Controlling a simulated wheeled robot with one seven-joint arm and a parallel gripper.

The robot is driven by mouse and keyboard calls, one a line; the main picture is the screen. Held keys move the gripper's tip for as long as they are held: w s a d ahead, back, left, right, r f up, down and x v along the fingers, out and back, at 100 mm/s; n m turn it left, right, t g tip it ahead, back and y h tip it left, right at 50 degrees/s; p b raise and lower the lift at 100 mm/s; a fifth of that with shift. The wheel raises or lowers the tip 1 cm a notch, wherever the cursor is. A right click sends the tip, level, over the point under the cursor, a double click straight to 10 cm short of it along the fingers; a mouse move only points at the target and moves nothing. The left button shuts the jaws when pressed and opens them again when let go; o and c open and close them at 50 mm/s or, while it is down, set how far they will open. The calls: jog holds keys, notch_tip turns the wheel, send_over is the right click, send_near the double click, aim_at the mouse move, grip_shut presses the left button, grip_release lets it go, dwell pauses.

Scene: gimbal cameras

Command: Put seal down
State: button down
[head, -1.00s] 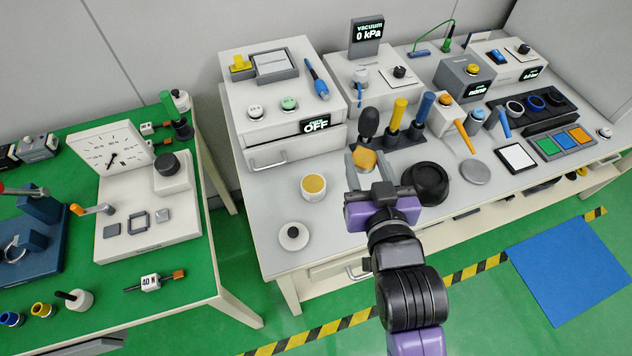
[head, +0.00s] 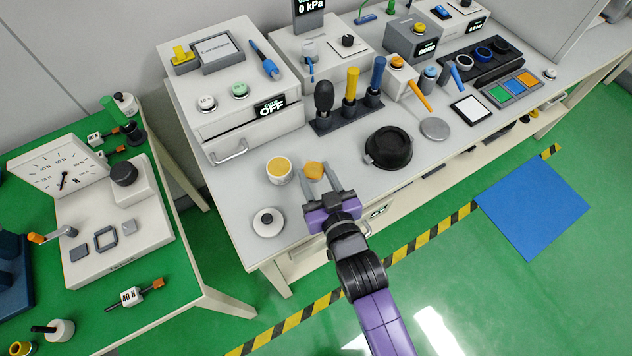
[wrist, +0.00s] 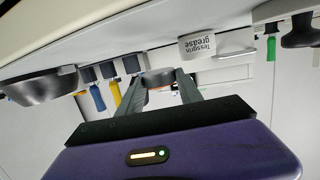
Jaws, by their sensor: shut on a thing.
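The seal (head: 314,170) is a small orange piece held between the fingertips of my gripper (head: 317,175) in the head view. In the wrist view the seal (wrist: 157,78) shows edge-on as a dark grey disc with some orange, between both fingers of my gripper (wrist: 160,84). My gripper is shut on it over the front of the light grey bench (head: 225,185), just right of the grease tin (head: 279,170). The tin's label shows in the wrist view (wrist: 217,42). I cannot tell whether the seal touches the bench top.
A black bowl (head: 388,148) stands to the right and a white lid (head: 268,222) lies to the left front. Behind is a stand with black, yellow and blue handles (head: 350,92). Bare bench top lies between the stand and my gripper.

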aim_at(316, 188)
jog(key=shift+f, duration=1.95)
jog(key=shift+f+b, duration=0.2)
jog(key=shift+b, duration=0.15)
jog(key=c, duration=0.8)
grip_release()
jog(key=shift+r, duration=0.25)
jog(key=v, duration=1.2)
